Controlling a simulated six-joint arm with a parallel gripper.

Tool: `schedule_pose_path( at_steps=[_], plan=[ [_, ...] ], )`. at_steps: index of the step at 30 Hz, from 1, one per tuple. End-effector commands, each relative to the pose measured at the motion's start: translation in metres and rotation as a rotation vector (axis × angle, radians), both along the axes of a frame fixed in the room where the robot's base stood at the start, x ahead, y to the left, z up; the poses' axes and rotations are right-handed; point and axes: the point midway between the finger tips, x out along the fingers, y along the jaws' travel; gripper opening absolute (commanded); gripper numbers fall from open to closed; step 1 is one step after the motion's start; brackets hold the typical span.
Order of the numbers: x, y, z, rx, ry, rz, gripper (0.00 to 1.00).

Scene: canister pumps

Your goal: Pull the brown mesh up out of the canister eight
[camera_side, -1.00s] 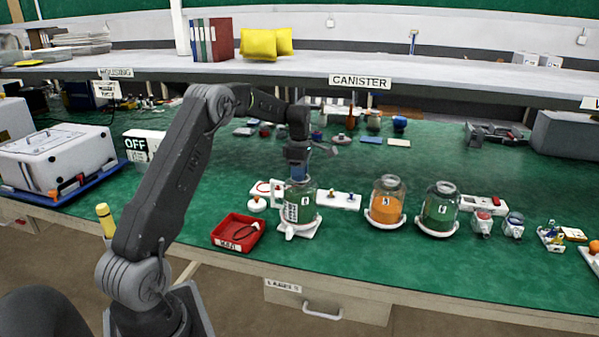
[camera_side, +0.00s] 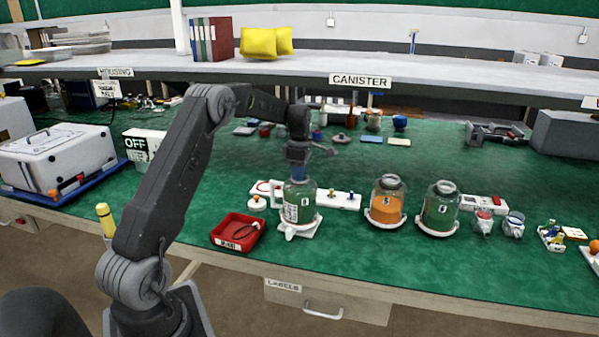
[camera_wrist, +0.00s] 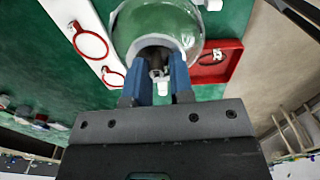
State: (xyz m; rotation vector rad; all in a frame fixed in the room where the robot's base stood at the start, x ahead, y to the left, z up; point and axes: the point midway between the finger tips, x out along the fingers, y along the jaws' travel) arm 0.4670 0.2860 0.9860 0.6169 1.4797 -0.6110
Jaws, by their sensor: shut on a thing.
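The canister under my gripper (camera_side: 299,176) is a clear glass jar (camera_side: 301,204) with a pale label on its side, standing on a white base. The number on it is too small to read surely. My gripper points straight down at its mouth. In the wrist view the blue fingers (camera_wrist: 160,67) reach down into the dark opening of the glass canister (camera_wrist: 133,25). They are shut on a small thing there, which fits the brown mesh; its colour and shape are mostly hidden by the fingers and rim.
A red tray (camera_side: 222,237) stands just left of the canister. A white panel (camera_side: 340,200) lies behind.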

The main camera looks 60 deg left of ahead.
Motion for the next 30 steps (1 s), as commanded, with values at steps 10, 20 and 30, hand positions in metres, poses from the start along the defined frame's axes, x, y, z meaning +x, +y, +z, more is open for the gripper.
schedule_pose_path(
  at_steps=[10, 20, 30],
  plan=[
    [-0.002, 0.001, -0.005, -0.002, 0.012, 0.001, 0.0],
    [-0.002, 0.0, 0.0, -0.005, 0.013, 0.001, 0.0],
    [-0.001, 0.0, 0.007, -0.004, 0.007, 0.001, 0.0]
  ],
)
